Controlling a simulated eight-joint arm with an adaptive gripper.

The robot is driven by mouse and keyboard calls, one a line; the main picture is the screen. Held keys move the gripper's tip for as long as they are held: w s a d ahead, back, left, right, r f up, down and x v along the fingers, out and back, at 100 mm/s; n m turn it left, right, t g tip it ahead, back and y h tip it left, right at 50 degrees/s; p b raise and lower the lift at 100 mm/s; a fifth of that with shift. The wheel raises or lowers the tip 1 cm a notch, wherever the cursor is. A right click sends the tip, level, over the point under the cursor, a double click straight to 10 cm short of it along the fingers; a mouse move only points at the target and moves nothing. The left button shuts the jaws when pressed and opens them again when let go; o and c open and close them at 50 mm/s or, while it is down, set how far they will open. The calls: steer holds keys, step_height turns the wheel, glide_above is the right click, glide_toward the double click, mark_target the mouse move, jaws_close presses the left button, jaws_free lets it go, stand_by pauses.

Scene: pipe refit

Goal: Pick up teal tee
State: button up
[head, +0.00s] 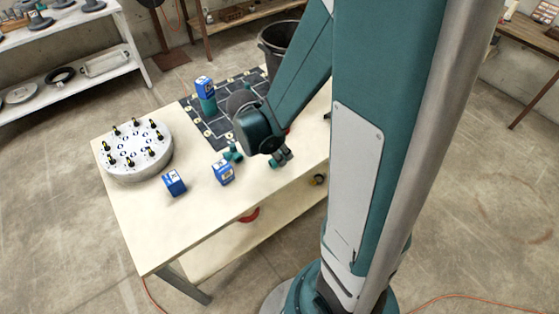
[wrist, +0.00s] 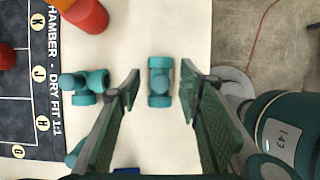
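A teal fitting (wrist: 160,82) lies on the pale tabletop between my fingertips in the wrist view, below them. It has two thick round ends and a narrower middle; I cannot tell whether a branch points up. It shows partly in the head view (head: 273,163) by the fingers. A second teal fitting, tee-shaped (wrist: 84,86), lies to its left, beside the dark mat; another teal piece (wrist: 75,152) is partly hidden by the left finger. My gripper (wrist: 161,88) is open and empty, its fingers apart on either side of the middle fitting. It points down in the head view (head: 281,158).
Blue boxes (head: 174,182) (head: 223,172) stand on the table (head: 150,235). A round white pegged plate (head: 138,165) is at left. The dark mat (wrist: 42,125) has red pieces (wrist: 86,14) near its edge. The table's right edge is close to the middle fitting.

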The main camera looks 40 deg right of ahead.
steer(key=shift+d+f, duration=0.15)
steer(key=shift+f, duration=0.25)
steer(key=shift+c, duration=0.3)
steer(key=c, duration=0.8)
